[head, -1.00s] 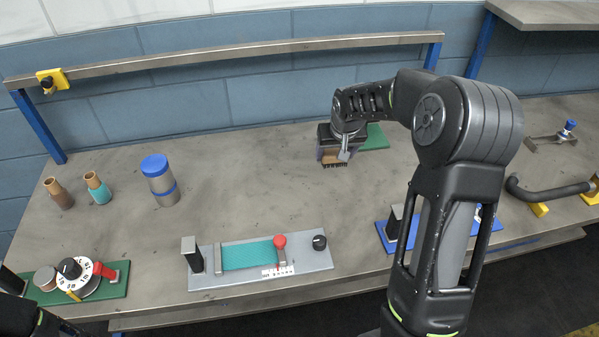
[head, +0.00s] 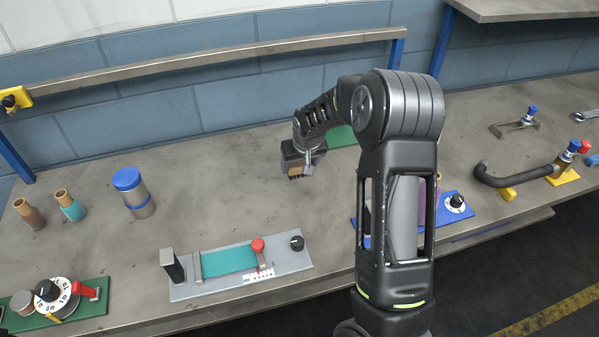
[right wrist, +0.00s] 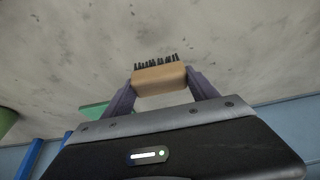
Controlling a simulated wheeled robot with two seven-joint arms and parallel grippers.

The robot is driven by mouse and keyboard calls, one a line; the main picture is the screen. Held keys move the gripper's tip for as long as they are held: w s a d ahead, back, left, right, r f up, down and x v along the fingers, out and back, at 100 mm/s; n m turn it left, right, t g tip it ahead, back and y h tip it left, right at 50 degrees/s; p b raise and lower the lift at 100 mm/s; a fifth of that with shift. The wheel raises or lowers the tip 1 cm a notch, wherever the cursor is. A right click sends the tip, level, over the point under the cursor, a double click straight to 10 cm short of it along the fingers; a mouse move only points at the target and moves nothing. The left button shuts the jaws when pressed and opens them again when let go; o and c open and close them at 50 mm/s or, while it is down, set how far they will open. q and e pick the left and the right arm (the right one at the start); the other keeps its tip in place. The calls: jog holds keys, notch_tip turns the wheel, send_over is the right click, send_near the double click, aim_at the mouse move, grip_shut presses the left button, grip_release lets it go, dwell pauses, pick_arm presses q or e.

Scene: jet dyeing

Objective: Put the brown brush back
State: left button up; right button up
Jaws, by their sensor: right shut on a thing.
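The brown brush (right wrist: 160,79) has a tan wooden block and dark bristles. My right gripper (right wrist: 158,84) is shut on it, with one finger on each end of the block in the right wrist view. In the head view the brush (head: 295,171) shows under my right gripper (head: 301,160), bristles down, over the back middle of the grey table; I cannot tell whether the bristles touch the table. A green mat (head: 342,136) lies just behind and right of it, partly hidden by my right arm. My left gripper is not in view.
A blue-lidded canister (head: 133,196) and two small bottles, one brown (head: 29,214) and one teal (head: 69,205), stand at left. A grey board with teal cloth (head: 230,260) lies in front. A curved black pipe (head: 515,180) is at right. The table left of the brush is clear.

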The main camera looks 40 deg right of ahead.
aim_at(300, 174)
notch_tip(300, 174, down, 4)
jog(key=shift+r+p, duration=0.25)
jog(key=shift+p, duration=0.15)
jog(key=shift+f, duration=0.2)
jog(key=shift+f+b, duration=0.2)
jog(key=shift+b, duration=0.1)
jog(key=o, duration=1.3)
jog(key=shift+r, duration=0.1)
jog(key=shift+r, duration=0.1)
